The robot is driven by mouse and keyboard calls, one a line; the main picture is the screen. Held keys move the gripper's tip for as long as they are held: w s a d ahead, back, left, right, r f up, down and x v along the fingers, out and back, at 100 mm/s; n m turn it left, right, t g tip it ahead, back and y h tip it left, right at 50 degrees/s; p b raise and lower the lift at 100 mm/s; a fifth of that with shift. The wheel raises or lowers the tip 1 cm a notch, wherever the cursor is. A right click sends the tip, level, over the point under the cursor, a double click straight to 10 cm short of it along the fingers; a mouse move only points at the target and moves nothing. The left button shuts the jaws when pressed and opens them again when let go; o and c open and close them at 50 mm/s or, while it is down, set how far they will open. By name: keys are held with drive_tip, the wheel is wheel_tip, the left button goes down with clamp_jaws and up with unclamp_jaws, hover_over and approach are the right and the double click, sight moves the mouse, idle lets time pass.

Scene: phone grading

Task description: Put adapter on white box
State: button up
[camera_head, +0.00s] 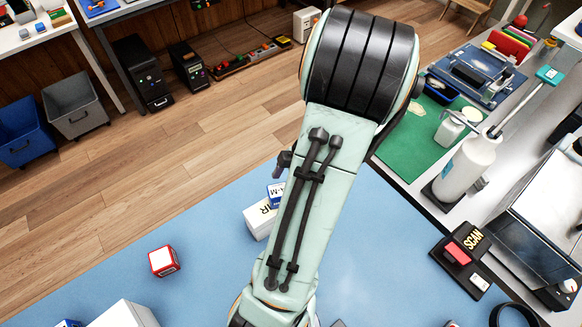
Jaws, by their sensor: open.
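My gripper (284,165) is mostly hidden behind my own arm; only a small dark part of it shows at the arm's left edge. It is open, just above a small blue-and-white block (276,192) marked "-M". The block is at a white box (259,217) with black letters ending in "R", partly covered by my arm; whether the block is on or behind it is unclear. Another white box (124,316) is cut off at the bottom edge. I cannot make out which thing is the adapter.
A red-and-white cube (163,262) sits on the blue mat (215,275). A black stand marked "SCAN" (463,256), a white bottle (465,168) and a green mat (405,140) are on the right. The blue mat between the cube and the lettered box is clear.

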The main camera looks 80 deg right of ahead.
drive_tip(key=v, duration=1)
drive_tip(key=shift+w, duration=0.1)
